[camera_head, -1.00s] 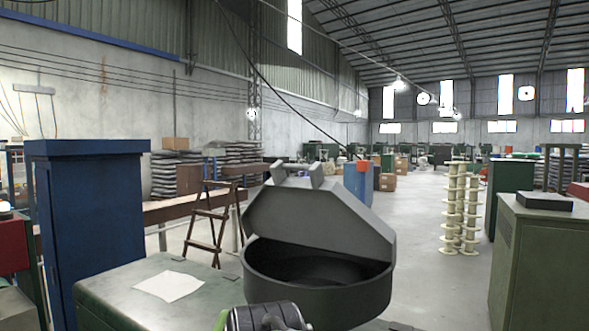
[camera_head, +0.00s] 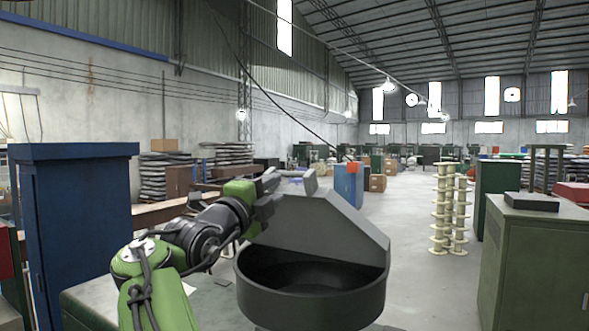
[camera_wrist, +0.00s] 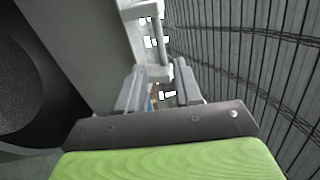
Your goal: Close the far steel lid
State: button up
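The steel lid (camera_head: 320,225) is a grey, angular plate tilted up at the back of a dark round pan (camera_head: 310,305). The pan's mouth is open toward me. My gripper (camera_head: 272,180) is at the lid's upper left, near the grey tabs on its top edge; contact cannot be told. In the wrist view, my gripper (camera_wrist: 160,88) has two grey fingers apart with nothing seen between them. The lid's grey face (camera_wrist: 85,40) is left of the fingers, with the dark pan (camera_wrist: 30,90) beyond it. My green arm hides part of the bench.
A green bench (camera_head: 85,300) lies left of the pan, with a tall blue cabinet (camera_head: 75,220) behind my arm's left. A green cabinet (camera_head: 540,260) stands at right. Pale spools (camera_head: 442,210) stand on open floor between it and the pan.

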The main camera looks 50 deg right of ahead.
aim_at(293, 175)
jog(key=p+x, duration=0.1)
jog(key=x, duration=0.2)
jog(key=p+x, duration=0.2)
jog(key=x, duration=0.1)
jog(key=p+x, duration=0.1)
jog(key=x, duration=0.2)
jog(key=shift+w+d+r, duration=0.1)
jog(key=shift+d+r, duration=0.15)
jog(key=shift+r, duration=0.1)
jog(key=shift+w+d+f+p, duration=0.1)
jog(key=shift+w+d+p, duration=0.1)
jog(key=shift+d+p, duration=0.15)
jog(key=shift+f, duration=0.1)
grip_shut()
